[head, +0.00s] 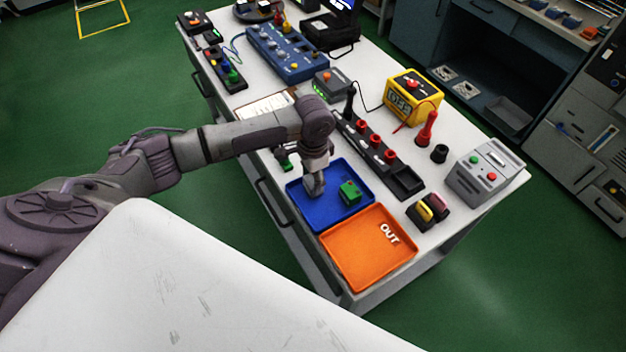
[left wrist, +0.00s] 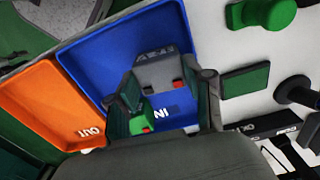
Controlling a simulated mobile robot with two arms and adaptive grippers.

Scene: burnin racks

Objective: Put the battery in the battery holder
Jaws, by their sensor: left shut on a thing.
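My left gripper (head: 314,186) points down into the blue tray (head: 350,212), left of a green block (head: 350,192). In the left wrist view its fingers (left wrist: 168,92) are shut on a grey block with a small red patch (left wrist: 163,72), which I take for the battery. The green block (left wrist: 140,119), with a red part, lies in the blue tray (left wrist: 98,62), partly behind one finger. A long black rack (head: 380,154) with red-topped parts and an empty-looking end bay stands beyond the tray. I cannot tell for sure whether it is the battery holder. My right gripper is not in view.
An orange tray (head: 350,250) marked OUT adjoins the blue tray. A yellow meter (head: 413,92), a red upright probe (head: 427,128), a grey button box (head: 486,172) and a yellow-and-maroon pair (head: 427,211) stand on the bench. Blue equipment (head: 285,52) is farther back.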

